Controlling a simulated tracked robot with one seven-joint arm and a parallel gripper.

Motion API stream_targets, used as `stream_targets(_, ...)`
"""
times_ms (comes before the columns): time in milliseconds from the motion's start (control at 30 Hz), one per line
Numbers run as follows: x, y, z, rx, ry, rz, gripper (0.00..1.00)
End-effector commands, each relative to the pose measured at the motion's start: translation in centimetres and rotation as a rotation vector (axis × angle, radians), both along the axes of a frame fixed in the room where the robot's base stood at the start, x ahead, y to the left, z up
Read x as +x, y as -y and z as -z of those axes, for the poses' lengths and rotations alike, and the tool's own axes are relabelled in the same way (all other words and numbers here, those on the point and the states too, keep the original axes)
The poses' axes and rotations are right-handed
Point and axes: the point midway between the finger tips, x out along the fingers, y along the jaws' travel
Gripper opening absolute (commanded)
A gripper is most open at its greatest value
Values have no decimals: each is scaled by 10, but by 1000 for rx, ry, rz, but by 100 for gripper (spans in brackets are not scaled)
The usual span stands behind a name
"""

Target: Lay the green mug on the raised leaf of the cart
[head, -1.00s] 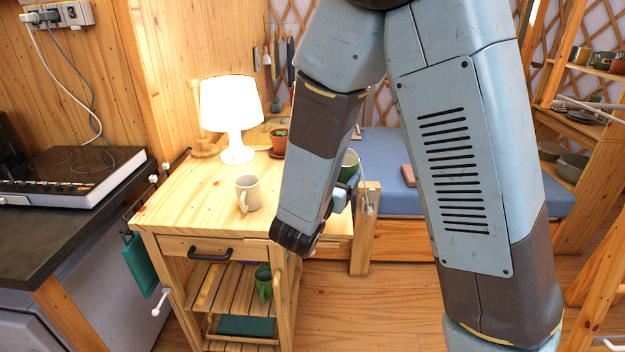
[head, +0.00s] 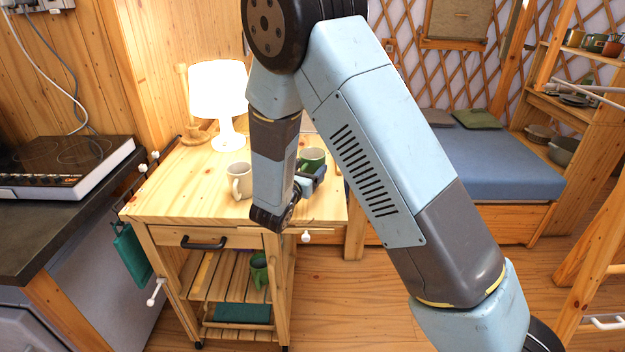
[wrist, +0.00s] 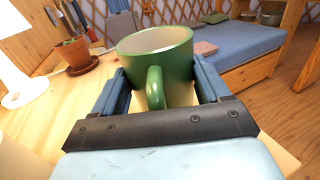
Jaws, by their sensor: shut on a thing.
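My gripper (wrist: 157,92) is shut on the green mug (wrist: 168,62), one finger on each side, with the mug's handle facing the wrist camera. The mug is upright and looks empty inside. In the head view the mug (head: 312,156) shows just right of my forearm, over the right part of the cart top, where the raised leaf (head: 328,205) is. I cannot tell whether its base touches the wood. My forearm hides part of the cart top and the seam of the leaf.
A pale mug (head: 239,180) stands left of my forearm, close to it. A lit lamp (head: 220,95) stands behind. A potted plant (wrist: 73,60) is at the back. A blue bed (head: 490,160) lies beyond the cart.

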Motion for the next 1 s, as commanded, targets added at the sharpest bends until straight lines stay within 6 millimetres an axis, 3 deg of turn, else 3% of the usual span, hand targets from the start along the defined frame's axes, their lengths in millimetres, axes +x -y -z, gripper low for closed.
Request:
stream_targets(233,8,-3,10,0,1,1,21)
stream_targets(500,7,-3,39,-1,0,1,21)
stream_targets(733,7,-3,39,1,0,1,21)
stream_targets(767,7,-3,40,0,0,1,78)
stream_targets(1000,7,-2,39,0,0,2,100)
